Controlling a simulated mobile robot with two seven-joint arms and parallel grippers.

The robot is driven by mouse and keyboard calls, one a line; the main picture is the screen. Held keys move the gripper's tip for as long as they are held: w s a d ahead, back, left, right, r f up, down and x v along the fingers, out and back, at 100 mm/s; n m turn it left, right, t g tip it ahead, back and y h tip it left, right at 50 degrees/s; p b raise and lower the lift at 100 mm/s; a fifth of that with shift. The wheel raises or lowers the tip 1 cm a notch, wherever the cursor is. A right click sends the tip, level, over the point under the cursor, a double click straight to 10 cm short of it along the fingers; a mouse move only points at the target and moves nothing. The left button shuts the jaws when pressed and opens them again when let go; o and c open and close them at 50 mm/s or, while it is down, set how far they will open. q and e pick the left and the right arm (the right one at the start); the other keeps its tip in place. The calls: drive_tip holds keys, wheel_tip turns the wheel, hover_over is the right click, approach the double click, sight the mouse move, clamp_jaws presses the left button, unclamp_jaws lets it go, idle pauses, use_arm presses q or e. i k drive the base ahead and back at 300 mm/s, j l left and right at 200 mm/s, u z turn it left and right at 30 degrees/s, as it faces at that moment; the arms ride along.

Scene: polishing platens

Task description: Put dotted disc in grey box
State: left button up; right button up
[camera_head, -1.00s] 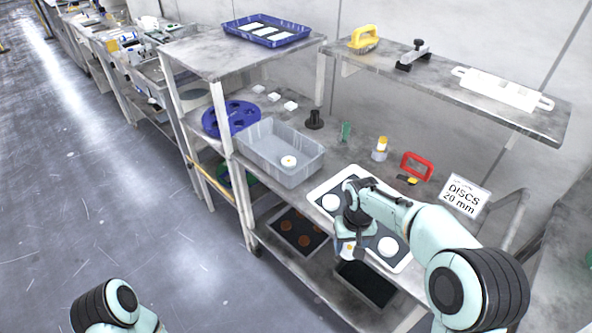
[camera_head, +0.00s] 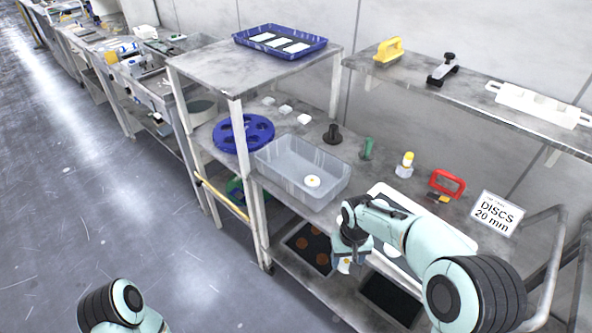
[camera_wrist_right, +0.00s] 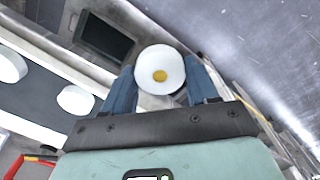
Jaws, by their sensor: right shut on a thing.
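The held dotted disc (camera_wrist_right: 160,70) is white and round with a yellow dot; it also shows small in the head view (camera_head: 344,266). My right gripper (camera_wrist_right: 160,84) is shut on it, with a blue finger on either side. In the head view the right gripper (camera_head: 346,260) is at the near left part of the white tray, to the right of and in front of the grey box (camera_head: 285,178). Another white disc with a yellow dot (camera_head: 312,181) lies inside the box. My left gripper is out of view; only part of its arm shows.
The white tray (camera_head: 462,238) with plain white discs is partly hidden by my right arm. A blue slotted wheel (camera_head: 243,133), a black knob (camera_head: 332,134), a green piece (camera_head: 367,148) and a yellow-capped bottle (camera_head: 405,165) stand around the box. A shelf post (camera_head: 244,150) rises at its left.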

sight(291, 171)
drive_tip(key=i+j+z, duration=0.1)
drive_tip(key=i+j, duration=0.3)
drive_tip(key=j, duration=0.25)
drive_tip(key=i+j+z, duration=0.25)
drive_tip(key=i+j, duration=0.15)
drive_tip(key=j, duration=0.3)
drive_tip(key=i+j+z, duration=0.1)
drive_tip(key=j, duration=0.25)
drive_tip(key=i, duration=0.1)
